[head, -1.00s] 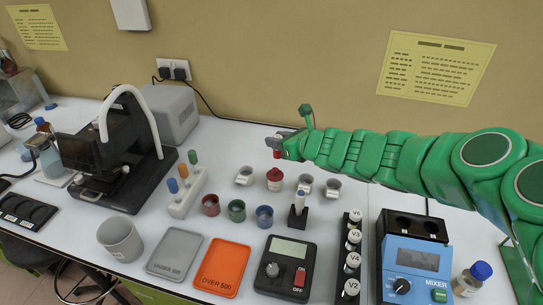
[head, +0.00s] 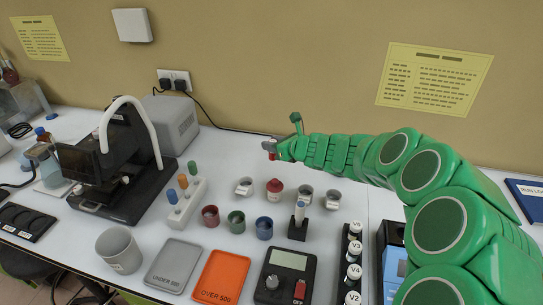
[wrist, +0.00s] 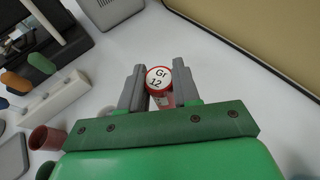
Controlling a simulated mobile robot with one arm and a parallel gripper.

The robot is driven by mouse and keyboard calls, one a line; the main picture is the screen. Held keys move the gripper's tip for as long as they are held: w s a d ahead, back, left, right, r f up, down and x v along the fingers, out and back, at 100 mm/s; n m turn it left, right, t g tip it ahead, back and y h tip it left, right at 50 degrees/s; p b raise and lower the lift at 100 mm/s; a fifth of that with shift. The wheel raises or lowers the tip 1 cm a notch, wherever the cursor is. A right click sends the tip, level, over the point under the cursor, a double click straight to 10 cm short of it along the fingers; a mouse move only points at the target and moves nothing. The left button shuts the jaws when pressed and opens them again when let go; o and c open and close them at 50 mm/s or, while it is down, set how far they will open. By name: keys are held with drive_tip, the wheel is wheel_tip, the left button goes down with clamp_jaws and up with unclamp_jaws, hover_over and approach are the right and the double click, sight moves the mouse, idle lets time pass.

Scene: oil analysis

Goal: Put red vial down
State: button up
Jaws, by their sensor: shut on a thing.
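My gripper (head: 270,147) is at the end of my green arm, raised over the back of the bench near the wall. It is shut on a red vial (wrist: 158,79). In the wrist view the vial's white cap with a red rim, marked "Gr 12", shows between the grey fingers (wrist: 159,90). In the head view the vial (head: 272,156) is a small red patch below the fingers. It is held above the white bench (head: 225,165), apart from it.
Grey (head: 172,265) and orange (head: 222,278) trays lie in front. Bench behind the cups is clear.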

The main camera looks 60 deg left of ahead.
drive_tip(key=shift+w+a+f, duration=0.3)
drive_tip(key=shift+a+f, duration=0.35)
drive_tip(key=shift+f, duration=0.2)
drive_tip(key=shift+w+a+f, duration=0.25)
drive_tip(key=shift+a+f, duration=0.35)
drive_tip(key=shift+f, duration=0.3)
drive_tip(key=shift+w+a+f, duration=0.3)
drive_tip(key=shift+a+f, duration=0.35)
drive_tip(key=shift+f, duration=0.2)
drive_tip(key=shift+a+f, duration=0.1)
drive_tip(key=shift+f, duration=1.4)
drive_tip(key=shift+f, duration=0.15)
drive_tip(key=o, duration=1)
drive_tip(key=shift+r+v, duration=0.2)
drive_tip(key=shift+v, duration=5.85)
